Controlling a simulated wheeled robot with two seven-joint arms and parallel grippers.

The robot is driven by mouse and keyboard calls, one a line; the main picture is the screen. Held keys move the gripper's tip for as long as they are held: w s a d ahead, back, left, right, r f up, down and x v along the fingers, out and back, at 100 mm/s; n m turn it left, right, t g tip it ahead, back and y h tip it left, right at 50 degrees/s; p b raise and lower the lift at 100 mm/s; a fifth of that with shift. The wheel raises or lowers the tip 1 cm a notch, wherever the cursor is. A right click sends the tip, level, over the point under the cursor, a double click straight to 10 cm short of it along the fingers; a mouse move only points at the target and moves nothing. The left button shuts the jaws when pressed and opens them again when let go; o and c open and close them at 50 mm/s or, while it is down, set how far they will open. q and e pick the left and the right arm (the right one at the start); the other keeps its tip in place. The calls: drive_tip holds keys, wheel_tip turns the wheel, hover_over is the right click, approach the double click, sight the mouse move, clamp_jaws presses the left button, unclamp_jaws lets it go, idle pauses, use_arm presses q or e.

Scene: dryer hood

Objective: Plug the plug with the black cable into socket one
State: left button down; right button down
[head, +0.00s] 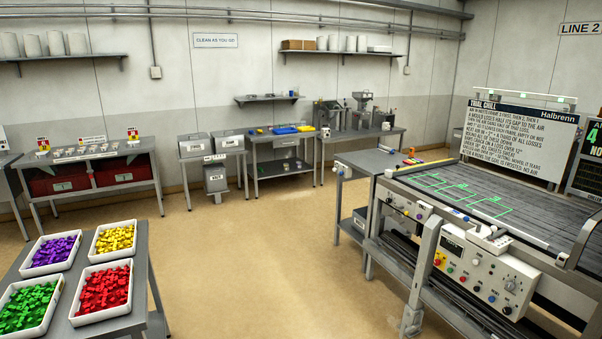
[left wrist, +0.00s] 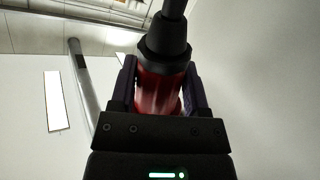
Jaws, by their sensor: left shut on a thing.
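My left gripper (left wrist: 160,78) is shut on a plug (left wrist: 158,95) in the left wrist view. The plug has a red body and a black collar, with one dark finger on either side. A black cable (left wrist: 175,14) leaves the collar towards the top of the picture. The lower end of the plug is hidden behind the gripper's body. Neither gripper shows in the head view. I cannot make out socket one in either view.
A grey machine (head: 512,260) with a control panel stands at the right of the head view. A table with trays of red (head: 103,290), green, purple and yellow pieces is at lower left. Benches line the back wall. The floor (head: 270,250) between is clear.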

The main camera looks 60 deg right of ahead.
use_arm(q)
drive_tip(key=s+p, duration=0.3)
drive_tip(key=s, duration=0.3)
drive_tip(key=shift+s+a, duration=0.15)
drive_tip(key=shift+s, duration=0.1)
